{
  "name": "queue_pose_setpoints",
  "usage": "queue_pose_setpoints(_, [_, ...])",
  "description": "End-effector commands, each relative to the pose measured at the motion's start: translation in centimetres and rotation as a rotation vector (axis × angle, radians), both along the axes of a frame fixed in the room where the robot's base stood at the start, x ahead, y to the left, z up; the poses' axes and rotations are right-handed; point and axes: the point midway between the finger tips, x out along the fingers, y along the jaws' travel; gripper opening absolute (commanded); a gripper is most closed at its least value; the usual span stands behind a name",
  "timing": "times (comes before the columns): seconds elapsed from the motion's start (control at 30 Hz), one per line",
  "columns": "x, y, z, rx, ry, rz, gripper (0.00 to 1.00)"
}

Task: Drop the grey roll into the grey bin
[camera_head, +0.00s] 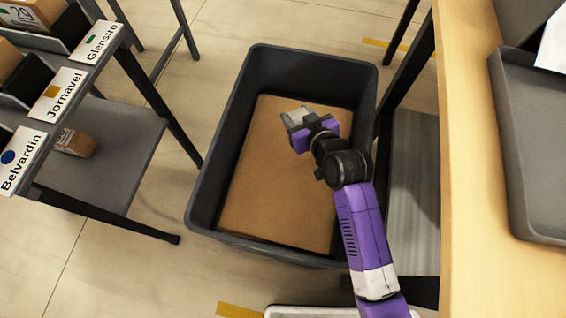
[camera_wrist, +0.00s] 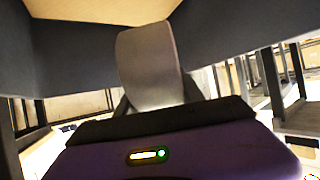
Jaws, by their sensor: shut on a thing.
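The grey roll (camera_head: 296,118) is held at the end of my purple arm in the head view. My gripper (camera_head: 303,125) is shut on it, and the fingers are mostly hidden by the wrist. In the wrist view the roll (camera_wrist: 150,65) stands out just beyond the gripper (camera_wrist: 155,105). The grey bin (camera_head: 215,165) is on the floor, and a brown cardboard surface (camera_head: 275,190) covers most of its bottom. From above, the roll and gripper are over the bin's opening; their height above the bottom is hard to tell.
A shelf rack with labels Glenstro (camera_head: 97,42), Jornavel (camera_head: 59,95) and Belvardin (camera_head: 23,160) stands on the left. A wooden table (camera_head: 480,200) with a grey tray (camera_head: 540,150) is on the right. A small box (camera_head: 75,143) sits on the rack's lower shelf.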

Motion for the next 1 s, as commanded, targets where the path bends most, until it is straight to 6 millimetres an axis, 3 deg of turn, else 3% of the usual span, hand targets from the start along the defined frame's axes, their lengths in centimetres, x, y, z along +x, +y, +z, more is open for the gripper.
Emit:
queue_pose_setpoints(0.3, [0.0,0.0,-0.4,0.000,-0.001,0.000,0.04])
queue_pose_setpoints(0.33, [0.0,0.0,-0.4,0.000,-0.001,0.000,0.47])
queue_pose_setpoints(0.47, [0.0,0.0,-0.4,0.000,-0.001,0.000,0.71])
queue_pose_setpoints(0.8, [-0.2,-0.1,-0.3,0.000,0.000,0.000,0.71])
queue_pose_setpoints(1.0, [-2.2,-1.1,1.2,0.001,0.001,-0.002,0.71])
